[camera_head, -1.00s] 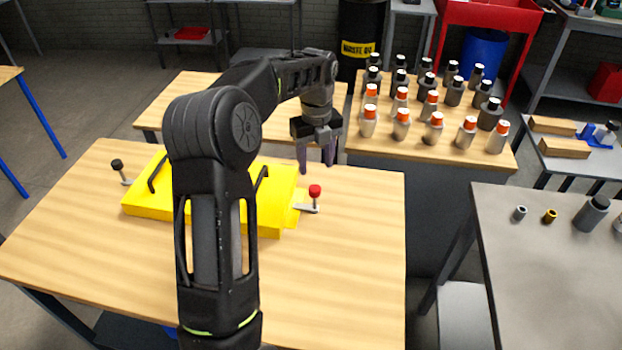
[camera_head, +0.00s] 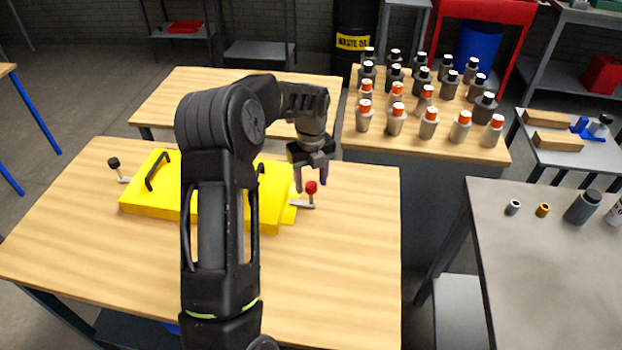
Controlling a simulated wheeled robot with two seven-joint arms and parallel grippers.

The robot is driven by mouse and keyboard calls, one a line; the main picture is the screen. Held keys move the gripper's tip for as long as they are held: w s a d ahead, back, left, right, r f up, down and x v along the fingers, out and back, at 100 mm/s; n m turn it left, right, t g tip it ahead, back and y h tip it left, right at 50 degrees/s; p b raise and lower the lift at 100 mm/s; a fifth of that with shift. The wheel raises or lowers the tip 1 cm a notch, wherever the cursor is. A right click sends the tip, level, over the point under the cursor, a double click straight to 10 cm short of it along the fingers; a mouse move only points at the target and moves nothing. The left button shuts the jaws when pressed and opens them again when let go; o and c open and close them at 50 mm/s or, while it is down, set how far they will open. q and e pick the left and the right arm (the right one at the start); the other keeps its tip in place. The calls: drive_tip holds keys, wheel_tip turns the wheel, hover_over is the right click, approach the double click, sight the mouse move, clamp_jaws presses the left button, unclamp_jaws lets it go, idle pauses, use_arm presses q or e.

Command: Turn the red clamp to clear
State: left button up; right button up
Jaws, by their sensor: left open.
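The red clamp (camera_head: 311,188) has a red knob and a pale metal arm. It stands on the wooden table at the right edge of the yellow panel (camera_head: 270,212), its arm reaching toward the panel. My left gripper (camera_head: 311,182) is open and pointing down, with its fingers around or just above the red knob; I cannot tell whether they touch it. A black-knobbed clamp (camera_head: 114,164) stands at the panel's left side. My left arm hides the middle of the panel. My right gripper is not in view.
The wooden table (camera_head: 340,275) is bare in front and to the right of the panel. A grey table (camera_head: 550,270) at the right holds small cylindrical parts.

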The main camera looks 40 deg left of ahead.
use_arm(q)
clamp_jaws()
idle(0.4)
drive_tip(key=shift+n, duration=0.3)
drive_tip(key=n+b, duration=0.1)
drive_tip(key=n, duration=0.2)
drive_tip(key=shift+b, duration=0.35)
drive_tip(key=n+b, duration=0.1)
drive_tip(key=n, duration=0.3)
drive_tip(key=shift+n, duration=0.4)
drive_tip(key=n+b, duration=0.1)
drive_tip(key=n, duration=0.3)
drive_tip(key=shift+n, duration=0.3)
drive_tip(key=n, duration=0.4)
drive_tip(key=shift+r+n+b, duration=0.1)
drive_tip(key=shift+n+b, duration=0.3)
